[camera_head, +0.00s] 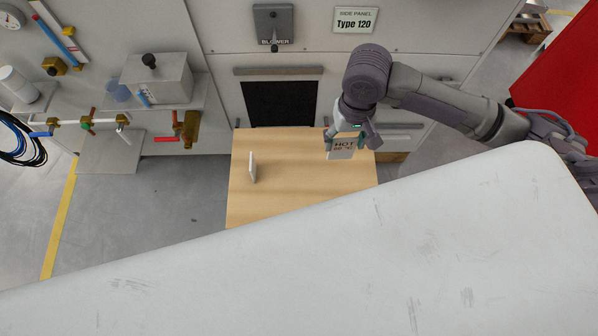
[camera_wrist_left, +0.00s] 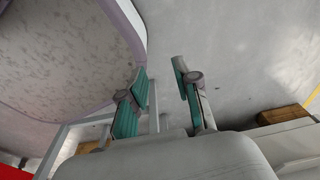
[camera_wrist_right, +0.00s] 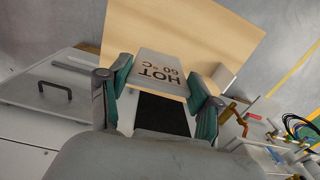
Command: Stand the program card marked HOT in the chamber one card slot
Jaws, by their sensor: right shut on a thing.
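The HOT card (camera_head: 343,152) is a pale plate with dark lettering, held above the right part of a wooden table (camera_head: 300,195). My right gripper (camera_head: 345,138) is shut on it. In the right wrist view the card (camera_wrist_right: 162,75) reads HOT 60 °C and lies between the two green finger pads. My left gripper (camera_wrist_left: 162,78) shows only in the left wrist view, with its fingers apart and nothing between them. I cannot make out a slot labelled chamber one.
Another pale card (camera_head: 252,167) stands upright on the table's left part. A dark opening (camera_head: 280,103) is in the grey panel behind. A blower lever (camera_head: 273,24) sits above it. Pipes and valves (camera_head: 110,122) are at left. A large white surface (camera_head: 330,260) covers the foreground.

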